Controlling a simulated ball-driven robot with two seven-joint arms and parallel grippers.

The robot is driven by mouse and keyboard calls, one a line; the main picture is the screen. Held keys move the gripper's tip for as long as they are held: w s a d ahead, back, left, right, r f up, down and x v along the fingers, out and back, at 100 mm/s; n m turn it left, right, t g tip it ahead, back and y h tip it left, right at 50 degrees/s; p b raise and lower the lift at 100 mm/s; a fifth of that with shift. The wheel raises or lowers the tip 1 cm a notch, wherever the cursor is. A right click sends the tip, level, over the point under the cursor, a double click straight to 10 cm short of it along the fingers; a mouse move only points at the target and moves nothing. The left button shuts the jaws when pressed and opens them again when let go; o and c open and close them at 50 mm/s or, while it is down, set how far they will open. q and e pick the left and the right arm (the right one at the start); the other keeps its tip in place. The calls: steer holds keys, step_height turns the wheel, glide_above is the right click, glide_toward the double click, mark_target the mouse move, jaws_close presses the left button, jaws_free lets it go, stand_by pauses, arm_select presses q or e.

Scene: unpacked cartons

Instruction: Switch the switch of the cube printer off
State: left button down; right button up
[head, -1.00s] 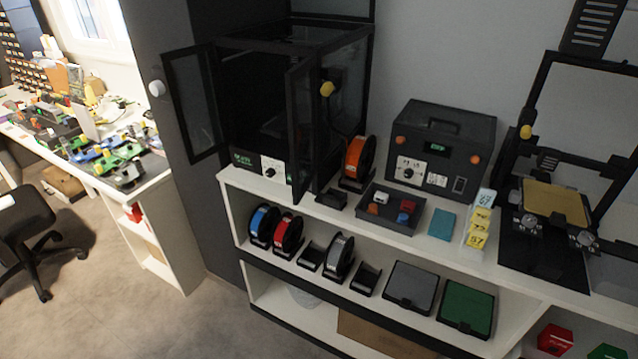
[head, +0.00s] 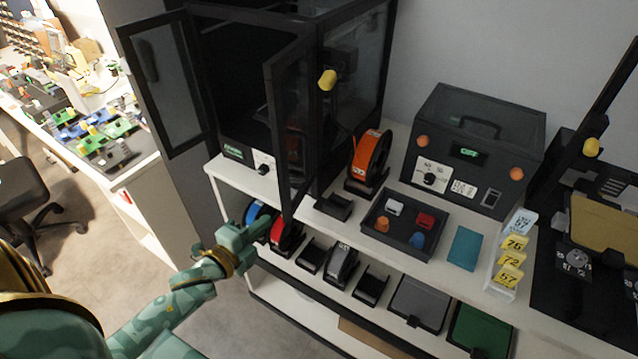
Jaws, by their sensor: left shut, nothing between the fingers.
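The black cube-shaped enclosed printer (head: 228,100) stands on the shelf unit's top at the left, with its two glazed doors (head: 287,130) swung open. A white plate with a black knob (head: 263,167) is on its lower front, beside a small green-lit label (head: 232,152). The open right door stands just right of the knob. No other switch on this printer can be made out. My green left gripper (head: 258,229) is shut and empty, below and in front of the knob, apart from it. It covers part of the blue spool. My right gripper is out of view.
A black box with a dial and rocker switch (head: 491,198) stands to the right. An open-frame printer (head: 560,285) is at far right.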

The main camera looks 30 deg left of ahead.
arm_select(q)
steer(key=shift+m, duration=0.4)
steer(key=w, duration=0.4)
steer(key=w+f+b, duration=0.1)
steer(key=w, duration=0.3)
steer(key=w+d+b, duration=0.1)
steer(key=w, duration=0.4)
steer(key=shift+w+f, duration=0.1)
steer(key=shift+f, duration=0.3)
